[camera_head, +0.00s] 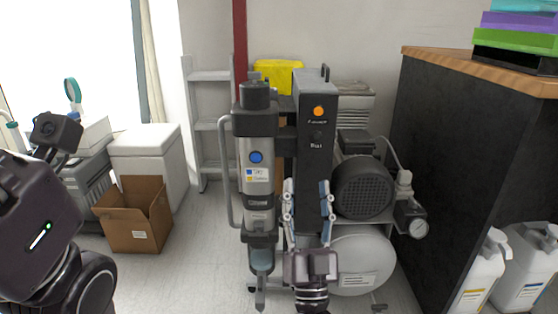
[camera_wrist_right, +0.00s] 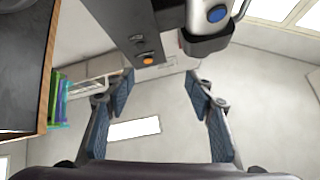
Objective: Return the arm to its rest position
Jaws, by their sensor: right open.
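My right gripper (camera_head: 308,192) is open and empty in the head view, its two fingers pointing up in front of the compressor's dark control box (camera_head: 313,150). I cannot tell whether the fingers touch the box. The right wrist view shows both fingers (camera_wrist_right: 158,95) spread wide with nothing between them. The box, with its orange button (camera_wrist_right: 148,60), shows beyond the fingertips there. Part of my left arm (camera_head: 40,235) shows at the left of the head view; its gripper is not visible.
A grey filter cylinder with a blue button (camera_head: 256,157) stands left of the box. The motor (camera_head: 361,186) and tank (camera_head: 362,262) are to its right. A dark counter (camera_head: 450,150) bounds the right. A cardboard box (camera_head: 134,215) lies on the floor at left.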

